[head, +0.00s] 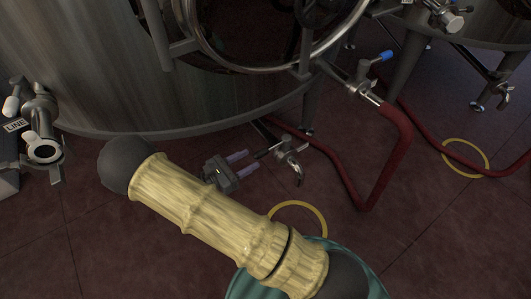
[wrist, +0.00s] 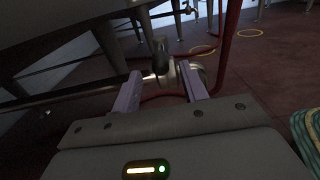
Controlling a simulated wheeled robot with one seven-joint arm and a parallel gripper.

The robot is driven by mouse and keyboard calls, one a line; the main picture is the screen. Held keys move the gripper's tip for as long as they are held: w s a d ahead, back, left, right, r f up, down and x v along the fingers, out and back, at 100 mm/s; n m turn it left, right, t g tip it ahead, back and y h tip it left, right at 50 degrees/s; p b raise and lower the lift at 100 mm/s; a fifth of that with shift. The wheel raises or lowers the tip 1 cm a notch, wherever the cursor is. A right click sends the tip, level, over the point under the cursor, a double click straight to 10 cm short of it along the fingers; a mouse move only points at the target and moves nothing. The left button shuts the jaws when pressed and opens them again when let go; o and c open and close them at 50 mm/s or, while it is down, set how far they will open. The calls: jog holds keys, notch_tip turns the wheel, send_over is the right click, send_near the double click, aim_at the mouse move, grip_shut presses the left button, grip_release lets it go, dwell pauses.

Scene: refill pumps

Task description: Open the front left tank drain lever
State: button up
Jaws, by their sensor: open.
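The front left tank (head: 150,75) is a large steel vessel. Its drain valve (head: 288,153) sits low under its rim, with a curved spout pointing down. The drain lever (head: 264,152) is a short dark handle on the valve's left side. My gripper (head: 247,162) is open, its two lilac fingers pointing right towards the lever. In the wrist view the dark lever (wrist: 158,55) stands between and just beyond the fingertips. The valve body (wrist: 173,76) lies behind it, near the right finger. I cannot tell whether either finger touches the lever.
A yellow ring (head: 309,206) lies on the dark red floor.

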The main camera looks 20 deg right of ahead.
aim_at(266, 151)
jog(key=b+x, duration=0.2)
jog(key=x, duration=0.5)
jog(key=shift+d, duration=0.25)
grip_shut()
